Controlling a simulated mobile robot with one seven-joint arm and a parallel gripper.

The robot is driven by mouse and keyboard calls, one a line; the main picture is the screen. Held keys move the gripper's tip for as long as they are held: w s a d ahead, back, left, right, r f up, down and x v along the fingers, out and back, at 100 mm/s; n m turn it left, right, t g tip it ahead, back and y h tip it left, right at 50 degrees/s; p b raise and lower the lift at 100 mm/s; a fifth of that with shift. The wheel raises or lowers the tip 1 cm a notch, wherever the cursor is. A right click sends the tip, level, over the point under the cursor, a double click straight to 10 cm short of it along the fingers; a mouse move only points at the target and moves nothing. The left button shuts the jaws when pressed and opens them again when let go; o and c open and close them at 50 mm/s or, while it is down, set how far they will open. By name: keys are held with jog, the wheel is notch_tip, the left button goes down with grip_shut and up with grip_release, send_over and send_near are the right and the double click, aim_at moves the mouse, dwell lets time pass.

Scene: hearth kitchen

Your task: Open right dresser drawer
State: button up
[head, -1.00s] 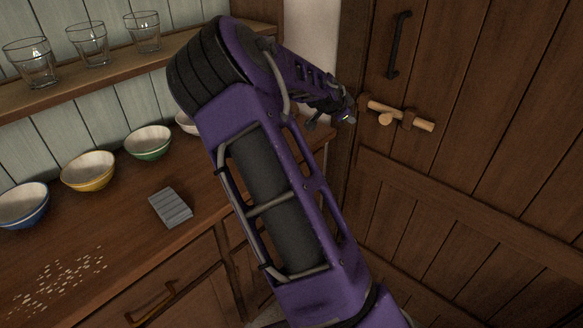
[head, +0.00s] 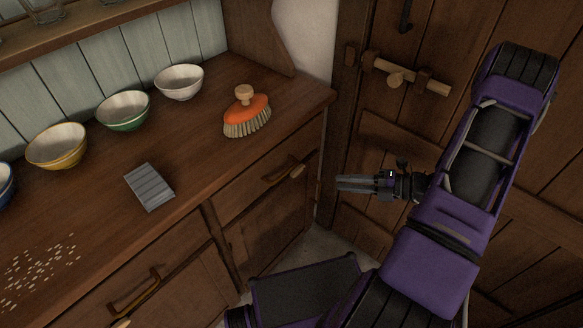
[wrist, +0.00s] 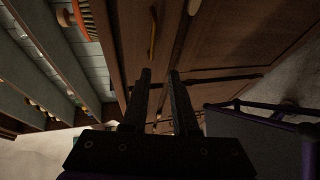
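The right dresser drawer (head: 258,193) is shut in the head view, below the right end of the dresser top. Its dark curved bar handle (head: 283,169) is in plain view, and a bar handle also shows ahead of the fingers in the wrist view (wrist: 153,34). My gripper (head: 340,183) is right of the drawer, apart from it, with its fingers pointing left towards the dresser. In the wrist view my gripper (wrist: 159,72) has a clear gap between its two dark fingers, with nothing gripped. The gripper does not touch the handle.
The left drawer (head: 120,285) is also shut. On the dresser top (head: 195,150) are an orange brush (head: 247,112), a grey ridged block (head: 150,187), several bowls and scattered grains. A wooden door (head: 375,140) with a latch stands close behind my gripper.

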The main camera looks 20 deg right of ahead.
aim_at(289, 172)
jog(key=shift+m+t, duration=0.3)
jog(key=shift+t, duration=0.1)
jog(key=x, duration=0.5)
jog(key=b+x, duration=0.1)
jog(key=x, duration=0.5)
jog(key=r+x, duration=0.1)
jog(key=x, duration=0.5)
jog(key=shift+w+b, duration=0.3)
jog(key=shift+b, duration=0.05)
grip_shut()
jog(key=shift+r, duration=0.1)
